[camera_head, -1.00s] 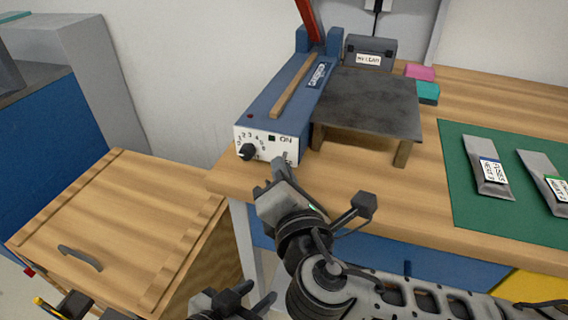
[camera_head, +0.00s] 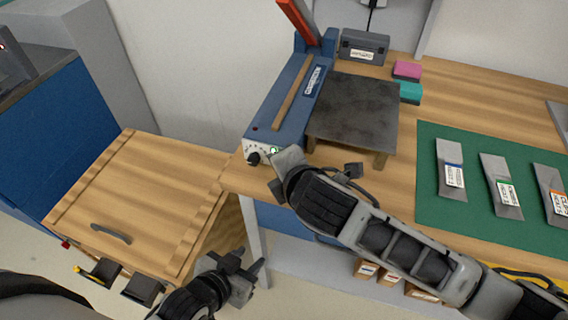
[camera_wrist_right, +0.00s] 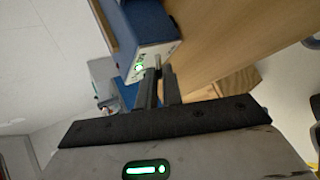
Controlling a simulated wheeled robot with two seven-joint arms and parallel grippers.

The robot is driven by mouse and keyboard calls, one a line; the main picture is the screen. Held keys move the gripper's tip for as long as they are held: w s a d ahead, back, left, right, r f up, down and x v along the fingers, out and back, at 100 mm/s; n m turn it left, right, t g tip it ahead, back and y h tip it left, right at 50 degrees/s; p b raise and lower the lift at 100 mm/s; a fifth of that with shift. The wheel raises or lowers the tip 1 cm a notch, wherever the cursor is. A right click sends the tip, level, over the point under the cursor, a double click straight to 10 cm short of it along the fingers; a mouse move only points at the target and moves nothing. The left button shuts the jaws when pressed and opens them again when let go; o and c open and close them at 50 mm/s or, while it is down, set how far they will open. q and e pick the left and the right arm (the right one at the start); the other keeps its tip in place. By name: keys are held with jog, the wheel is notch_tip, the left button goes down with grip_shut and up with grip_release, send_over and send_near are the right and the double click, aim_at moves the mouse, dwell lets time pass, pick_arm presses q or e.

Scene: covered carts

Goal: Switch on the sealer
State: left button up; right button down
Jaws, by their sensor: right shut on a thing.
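The lamp also glows in the right wrist view (camera_wrist_right: 139,68). My right gripper (camera_head: 283,157) is at the right part of the panel and covers it in the head view. In the right wrist view its fingers (camera_wrist_right: 160,80) are closed on the small switch (camera_wrist_right: 158,62) at the panel. My left gripper (camera_head: 250,264) is open and empty in front of the wooden cabinet.
A dark plate on legs (camera_head: 355,110) stands right of the sealer. A green mat (camera_head: 470,225) holds several labelled pouches. A grey box (camera_head: 362,47) and pink and teal blocks (camera_head: 407,70) stand behind. A wooden-topped cabinet (camera_head: 140,190) with a handle is at the left.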

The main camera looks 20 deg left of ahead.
dwell(0.3)
jog(key=c, duration=1.8)
grip_release()
jog(key=shift+w, duration=0.1)
jog(key=v, duration=1.6)
jog(key=shift+w+r, duration=0.2)
jog(key=shift+r, duration=0.05)
jog(key=shift+m, duration=0.3)
